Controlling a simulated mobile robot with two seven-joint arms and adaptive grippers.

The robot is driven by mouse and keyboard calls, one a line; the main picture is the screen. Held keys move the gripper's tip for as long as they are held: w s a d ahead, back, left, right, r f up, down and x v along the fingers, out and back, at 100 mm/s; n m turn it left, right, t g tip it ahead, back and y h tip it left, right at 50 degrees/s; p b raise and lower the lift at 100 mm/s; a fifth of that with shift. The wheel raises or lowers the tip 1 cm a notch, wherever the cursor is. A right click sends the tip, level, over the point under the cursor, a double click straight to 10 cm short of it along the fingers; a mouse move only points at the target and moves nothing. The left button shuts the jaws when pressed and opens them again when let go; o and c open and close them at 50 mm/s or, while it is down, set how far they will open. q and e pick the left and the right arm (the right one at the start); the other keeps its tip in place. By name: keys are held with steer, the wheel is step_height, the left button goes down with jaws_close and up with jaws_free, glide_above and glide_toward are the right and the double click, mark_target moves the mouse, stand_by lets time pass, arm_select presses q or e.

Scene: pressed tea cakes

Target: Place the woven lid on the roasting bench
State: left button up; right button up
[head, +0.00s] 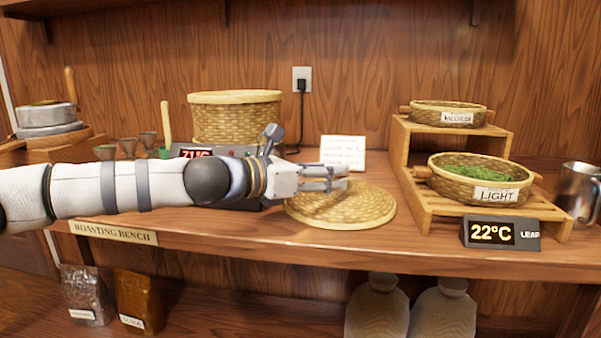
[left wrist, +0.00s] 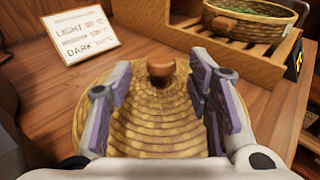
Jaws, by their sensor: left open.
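The round woven lid (head: 345,212) lies flat on the roasting bench (head: 240,226), near its front edge. In the left wrist view the lid (left wrist: 155,128) fills the middle, with its brown wooden knob (left wrist: 160,68) at the centre. My left gripper (head: 335,178) is over the lid, fingers pointing right. In the left wrist view its two fingers (left wrist: 160,82) stand apart on either side of the knob, with nothing gripped. The gripper hides the knob in the head view. My right gripper is not in view.
A woven basket (head: 237,118) stands behind my left arm, beside a red display (head: 195,152). A sign card (head: 343,154) stands behind the lid. To the right are a wooden rack (head: 421,192) with two baskets, a 22°C display (head: 500,233) and a metal mug (head: 578,190).

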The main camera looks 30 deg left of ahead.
arm_select(q)
steer(key=p+v, duration=0.2)
steer(key=v, duration=0.7)
steer(key=shift+r+p, duration=0.2)
steer(key=shift+p, duration=0.2)
steer(key=shift+s+a+f, duration=0.1)
steer(key=shift+s, duration=0.05)
steer(key=shift+f, duration=0.1)
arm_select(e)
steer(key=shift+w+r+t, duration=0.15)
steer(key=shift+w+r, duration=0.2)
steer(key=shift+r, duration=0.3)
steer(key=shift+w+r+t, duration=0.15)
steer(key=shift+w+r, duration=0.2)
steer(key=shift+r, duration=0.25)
arm_select(q)
steer(key=shift+f, duration=0.1)
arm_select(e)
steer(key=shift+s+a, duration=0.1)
